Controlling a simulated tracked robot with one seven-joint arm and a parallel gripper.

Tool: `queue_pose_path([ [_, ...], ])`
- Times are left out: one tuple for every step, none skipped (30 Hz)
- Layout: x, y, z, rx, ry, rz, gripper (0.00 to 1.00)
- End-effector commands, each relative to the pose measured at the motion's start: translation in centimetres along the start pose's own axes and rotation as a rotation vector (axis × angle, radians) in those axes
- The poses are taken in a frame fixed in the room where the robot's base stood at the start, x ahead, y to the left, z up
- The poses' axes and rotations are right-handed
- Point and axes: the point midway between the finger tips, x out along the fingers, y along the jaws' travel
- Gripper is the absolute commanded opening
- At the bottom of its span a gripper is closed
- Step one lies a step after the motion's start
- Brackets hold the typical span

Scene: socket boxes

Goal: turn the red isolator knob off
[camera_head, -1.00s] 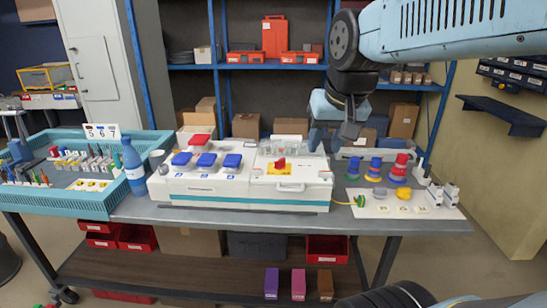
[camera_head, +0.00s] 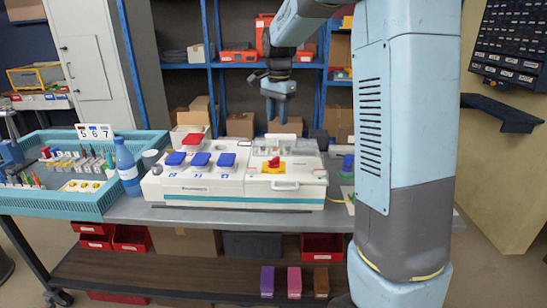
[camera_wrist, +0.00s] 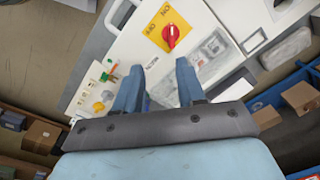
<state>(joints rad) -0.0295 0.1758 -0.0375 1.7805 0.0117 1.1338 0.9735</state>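The red isolator knob (camera_head: 275,162) sits on a yellow plate (camera_head: 268,170) on the white socket box (camera_head: 300,184), right of the blue socket covers (camera_head: 200,159). In the wrist view, the red knob (camera_wrist: 171,36) and its yellow plate (camera_wrist: 155,32) show beyond my fingertips. My gripper (camera_head: 277,112) hangs above and behind the box, apart from the knob. In the wrist view, my gripper (camera_wrist: 158,66) has its fingers spread with nothing between them.
Clear covers (camera_head: 277,146) stand behind the knob on the box. A blue bottle (camera_head: 128,168) and a teal tray (camera_head: 85,205) are at the left. My arm hides much of the table's right side. Shelves (camera_head: 232,66) stand behind.

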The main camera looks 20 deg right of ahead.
Motion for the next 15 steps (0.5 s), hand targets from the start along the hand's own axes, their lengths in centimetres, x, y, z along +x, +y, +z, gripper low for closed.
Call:
queue_pose_path([
  [0.9, -0.9, -0.6, 0.026, -0.008, 0.014, 0.39],
  [1.2, -1.3, -0.8, 0.043, -0.011, 0.020, 0.39],
  [1.7, -1.8, -1.1, 0.061, -0.014, 0.027, 0.39],
  [1.9, -2.1, -1.3, 0.074, -0.016, 0.031, 0.39],
  [2.2, -2.3, -1.5, 0.084, -0.018, 0.035, 0.39],
  [2.5, -2.6, -1.7, 0.095, -0.020, 0.039, 0.39],
  [2.6, -2.8, -1.8, 0.103, -0.021, 0.041, 0.39],
  [2.8, -2.9, -1.9, 0.108, -0.022, 0.043, 0.39],
  [3.0, -3.0, -1.9, 0.113, -0.023, 0.046, 0.39],
  [3.1, -3.1, -2.0, 0.115, -0.023, 0.047, 0.39],
  [3.3, -3.1, -2.0, 0.117, -0.023, 0.047, 0.39],
  [3.6, -3.1, -2.0, 0.118, -0.024, 0.048, 0.39],
  [3.8, -3.0, -2.0, 0.118, -0.024, 0.049, 0.39],
  [4.1, -3.0, -2.0, 0.118, -0.024, 0.049, 0.39],
  [4.6, -3.0, -1.9, 0.117, -0.025, 0.049, 0.39],
])
